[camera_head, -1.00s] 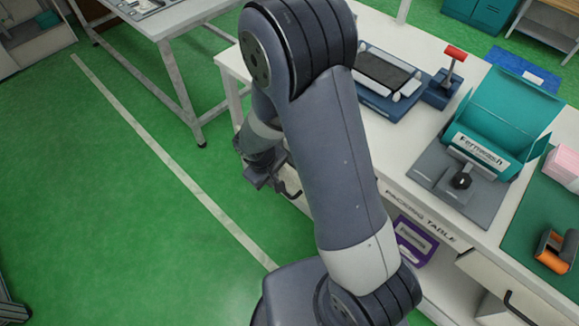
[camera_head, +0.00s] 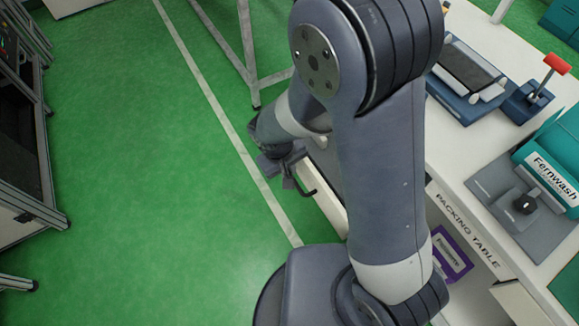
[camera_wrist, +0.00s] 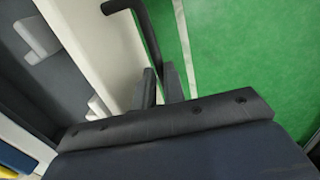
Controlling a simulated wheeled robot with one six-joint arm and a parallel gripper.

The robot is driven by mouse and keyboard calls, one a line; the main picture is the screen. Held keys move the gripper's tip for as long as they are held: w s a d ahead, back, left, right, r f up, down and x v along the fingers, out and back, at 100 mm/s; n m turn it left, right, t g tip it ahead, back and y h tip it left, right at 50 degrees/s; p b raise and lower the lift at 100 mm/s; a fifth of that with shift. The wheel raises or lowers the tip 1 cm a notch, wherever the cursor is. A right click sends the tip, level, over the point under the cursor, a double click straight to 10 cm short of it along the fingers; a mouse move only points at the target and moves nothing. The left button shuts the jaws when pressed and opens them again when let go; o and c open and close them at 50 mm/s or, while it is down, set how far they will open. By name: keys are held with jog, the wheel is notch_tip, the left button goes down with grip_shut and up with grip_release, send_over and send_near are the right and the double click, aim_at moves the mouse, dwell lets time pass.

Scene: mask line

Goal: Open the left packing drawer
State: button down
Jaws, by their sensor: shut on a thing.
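The left packing drawer (camera_head: 329,207) is pulled out from the white packing table, left of and partly behind my arm. Its grey inside shows in the head view, and in the wrist view its pale front (camera_wrist: 92,45) stands beside the grey interior, with a few light objects inside. The dark bar handle (camera_head: 312,192) is on the drawer front; it also shows in the wrist view (camera_wrist: 145,28). My gripper (camera_head: 290,180) is at this handle, and its fingers (camera_wrist: 160,88) are closed around one end of it. My arm hides much of the drawer in the head view.
The packing table (camera_head: 468,190) holds a blue tray device (camera_head: 465,75), a red-handled press (camera_head: 540,85) and a teal Fernwash box (camera_head: 552,165). A purple box (camera_head: 450,255) sits below. Green floor is clear to the left, up to a dark metal frame (camera_head: 30,130).

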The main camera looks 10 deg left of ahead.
jog(key=c, duration=1.5)
grip_release()
jog(key=r, duration=0.3)
jog(key=a+r, duration=0.1)
jog(key=r, duration=0.3)
jog(key=s+r+p, duration=0.1)
jog(key=r, duration=0.2)
jog(key=shift+a+r, duration=0.3)
jog(key=shift+r, duration=0.05)
jog(key=shift+f, duration=0.15)
jog(key=f, duration=0.3)
jog(key=d+f, duration=0.1)
jog(key=f, duration=0.3)
jog(key=w+f+b, duration=0.1)
jog(key=f, duration=0.2)
jog(key=shift+d+f, duration=0.2)
jog(key=shift+d, duration=0.1)
jog(key=shift+w+d, duration=0.2)
jog(key=shift+d, duration=0.05)
jog(key=shift+s, duration=0.1)
